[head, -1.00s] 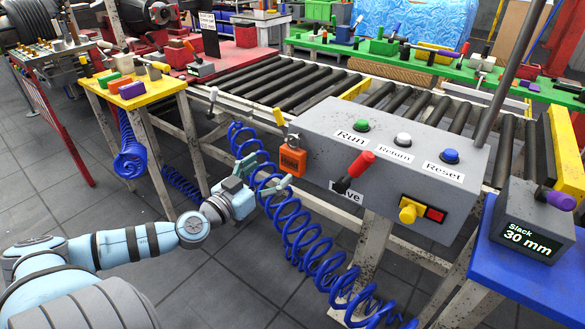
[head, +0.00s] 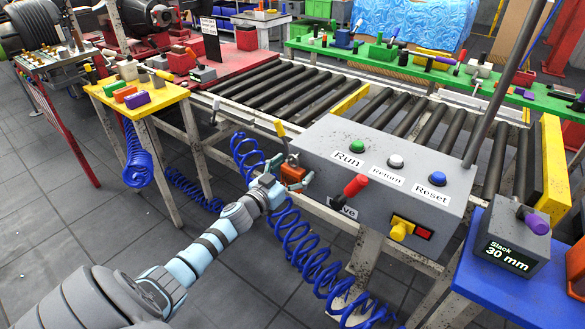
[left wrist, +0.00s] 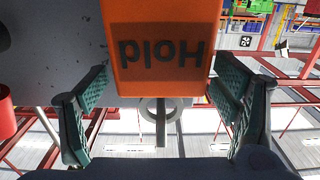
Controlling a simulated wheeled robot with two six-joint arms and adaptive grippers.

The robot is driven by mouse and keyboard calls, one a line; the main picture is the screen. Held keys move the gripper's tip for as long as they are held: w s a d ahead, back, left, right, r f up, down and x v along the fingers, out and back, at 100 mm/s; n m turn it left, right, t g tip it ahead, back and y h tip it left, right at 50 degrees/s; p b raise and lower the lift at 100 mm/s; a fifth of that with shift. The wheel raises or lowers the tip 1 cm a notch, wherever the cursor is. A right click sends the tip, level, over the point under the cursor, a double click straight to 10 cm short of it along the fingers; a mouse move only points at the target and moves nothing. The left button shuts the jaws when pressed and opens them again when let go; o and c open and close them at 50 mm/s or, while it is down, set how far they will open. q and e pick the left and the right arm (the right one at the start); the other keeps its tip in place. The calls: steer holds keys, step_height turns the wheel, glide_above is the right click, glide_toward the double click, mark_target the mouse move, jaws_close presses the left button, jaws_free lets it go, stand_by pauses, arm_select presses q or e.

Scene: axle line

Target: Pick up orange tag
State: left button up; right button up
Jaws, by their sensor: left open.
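The orange tag (head: 292,174) hangs at the left end of the grey control box, partly hidden by my gripper in the head view. In the left wrist view the orange tag (left wrist: 165,70) fills the upper middle, close up, with the word "Hold" upside down. My left gripper (head: 290,184) is open at the tag. In the left wrist view its two green fingers (left wrist: 158,115) stand on either side of the tag's lower part in the picture, with gaps showing. My right gripper is not in view.
The grey control box (head: 325,147) carries Run, Return and Reset buttons and a red-handled lever (head: 355,186). A blue coiled hose (head: 300,247) hangs below the tag. A roller conveyor (head: 290,85) runs behind.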

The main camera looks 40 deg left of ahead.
arm_select(q)
steer(key=shift+f, duration=0.1)
steer(key=c, duration=1.3)
steer(key=shift+o, duration=0.2)
